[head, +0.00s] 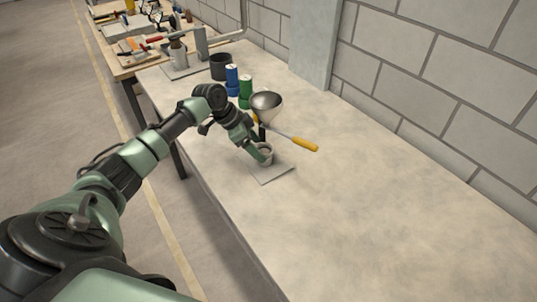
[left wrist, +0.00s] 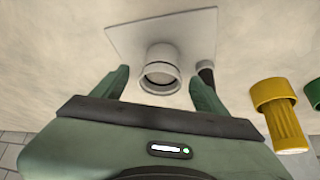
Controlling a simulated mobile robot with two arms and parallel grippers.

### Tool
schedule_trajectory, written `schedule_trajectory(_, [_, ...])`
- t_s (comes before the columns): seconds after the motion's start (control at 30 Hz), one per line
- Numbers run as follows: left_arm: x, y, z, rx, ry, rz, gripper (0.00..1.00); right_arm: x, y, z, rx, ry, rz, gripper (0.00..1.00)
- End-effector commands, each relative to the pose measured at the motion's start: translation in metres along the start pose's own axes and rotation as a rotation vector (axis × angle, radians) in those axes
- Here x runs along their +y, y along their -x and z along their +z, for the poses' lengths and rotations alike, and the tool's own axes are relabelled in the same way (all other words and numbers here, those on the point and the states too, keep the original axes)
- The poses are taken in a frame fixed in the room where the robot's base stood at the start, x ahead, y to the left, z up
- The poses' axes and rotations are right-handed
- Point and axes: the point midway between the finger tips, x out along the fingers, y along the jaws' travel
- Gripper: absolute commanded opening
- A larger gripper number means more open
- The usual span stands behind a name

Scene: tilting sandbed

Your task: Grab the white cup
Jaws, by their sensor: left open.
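The white cup (left wrist: 162,62) is in the left wrist view, near the top middle, on a pale square plate (left wrist: 122,36). My left gripper (left wrist: 160,84) is open, with one finger on each side of the cup and visible gaps to it. In the head view the cup (head: 266,150) is small and partly hidden by my left gripper (head: 259,153), which reaches down to it. The plate (head: 270,174) lies under it on the bench. My right gripper is in neither view.
A metal funnel (head: 266,102), a yellow-handled tool (head: 304,144), a green bottle (head: 246,90), a blue bottle (head: 232,78) and a dark pot (head: 220,66) stand or lie beyond the cup. The bench (head: 400,215) is clear toward the right. A block wall (head: 440,80) runs behind.

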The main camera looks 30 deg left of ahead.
Motion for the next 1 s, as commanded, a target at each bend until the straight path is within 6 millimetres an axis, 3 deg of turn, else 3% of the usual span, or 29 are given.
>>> schedule_trajectory(0.2, [-0.001, -0.027, -0.004, 0.001, 0.003, 0.003, 0.73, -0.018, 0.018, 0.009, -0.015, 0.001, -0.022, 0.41])
schedule_trajectory(0.4, [-0.002, -0.050, -0.002, 0.000, 0.000, -0.001, 0.73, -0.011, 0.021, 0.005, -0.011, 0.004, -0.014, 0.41])
schedule_trajectory(0.63, [-0.002, -0.053, -0.001, -0.001, -0.001, -0.001, 0.73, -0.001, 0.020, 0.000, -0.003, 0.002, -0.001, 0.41])
schedule_trajectory(0.67, [-0.002, -0.053, -0.001, -0.001, -0.001, -0.001, 0.71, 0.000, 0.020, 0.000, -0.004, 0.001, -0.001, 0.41])
schedule_trajectory(0.8, [-0.002, -0.053, -0.001, 0.000, 0.000, -0.001, 0.32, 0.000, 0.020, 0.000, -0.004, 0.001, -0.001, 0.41])
schedule_trajectory(0.9, [-0.002, -0.052, -0.002, 0.000, 0.000, -0.002, 0.08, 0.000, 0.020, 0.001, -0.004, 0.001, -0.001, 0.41])
schedule_trajectory(1.0, [-0.002, -0.052, -0.002, 0.001, 0.000, -0.001, 0.08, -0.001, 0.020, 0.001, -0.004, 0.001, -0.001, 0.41])
